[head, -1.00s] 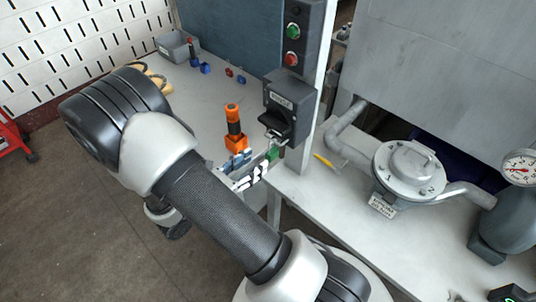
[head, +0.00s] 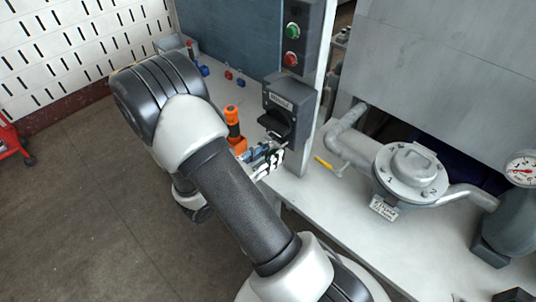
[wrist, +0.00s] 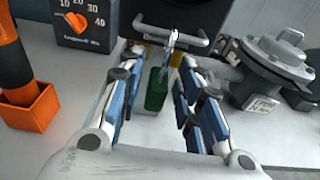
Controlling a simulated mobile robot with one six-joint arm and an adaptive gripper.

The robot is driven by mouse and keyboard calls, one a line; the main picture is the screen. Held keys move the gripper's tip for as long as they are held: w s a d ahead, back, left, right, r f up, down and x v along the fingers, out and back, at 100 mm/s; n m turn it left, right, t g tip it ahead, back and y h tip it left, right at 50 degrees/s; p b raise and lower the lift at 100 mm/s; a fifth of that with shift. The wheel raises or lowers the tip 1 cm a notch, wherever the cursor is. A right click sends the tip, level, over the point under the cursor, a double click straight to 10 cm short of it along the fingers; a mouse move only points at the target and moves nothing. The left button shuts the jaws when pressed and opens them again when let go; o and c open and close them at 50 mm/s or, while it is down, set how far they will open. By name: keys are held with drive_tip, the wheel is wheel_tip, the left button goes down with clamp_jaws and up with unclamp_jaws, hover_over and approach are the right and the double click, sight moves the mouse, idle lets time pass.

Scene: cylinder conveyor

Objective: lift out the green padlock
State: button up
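The green padlock (wrist: 156,90) shows in the wrist view, with its metal shackle (wrist: 171,47) reaching up to the grey bar handle below the black switch box (head: 291,107). Whether the shackle passes through anything is too small to tell. My gripper (wrist: 160,62) is open, with one finger on each side of the padlock and a visible gap to both. In the head view my gripper (head: 266,159) is just below the switch box, and I cannot make out the padlock there.
An orange holder (wrist: 33,107) with a black-and-orange tool stands left of my gripper. A dial box (wrist: 88,22) is behind it. A grey round valve (wrist: 275,55) with pipes stands to the right. A post carries green and red buttons (head: 292,31). A yellow object (head: 323,162) lies nearby.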

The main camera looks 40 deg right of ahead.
clamp_jaws()
idle(0.5)
